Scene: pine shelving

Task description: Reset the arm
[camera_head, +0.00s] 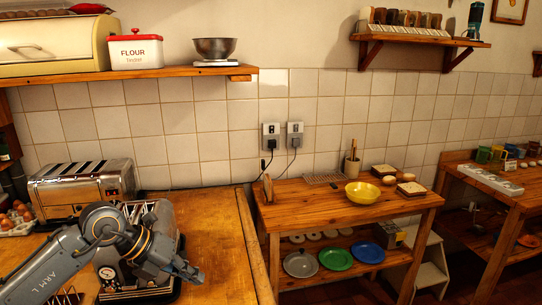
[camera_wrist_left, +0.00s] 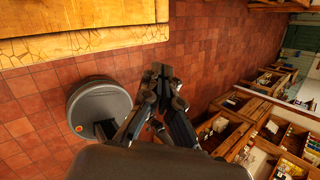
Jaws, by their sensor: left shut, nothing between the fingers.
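My left arm comes in from the lower left in the head view, bent over the left wooden counter. In the left wrist view the fingers (camera_wrist_left: 162,71) are together and hold nothing. Red floor tiles show beyond them there. My right gripper is in neither view.
A toaster (camera_head: 83,187) and eggs (camera_head: 16,215) stand at the counter's left. A shelf (camera_head: 140,75) hangs above. Right of the counter (camera_head: 215,225), a wooden table (camera_head: 310,207) holds a yellow bowl (camera_head: 362,193). The counter's right part is clear.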

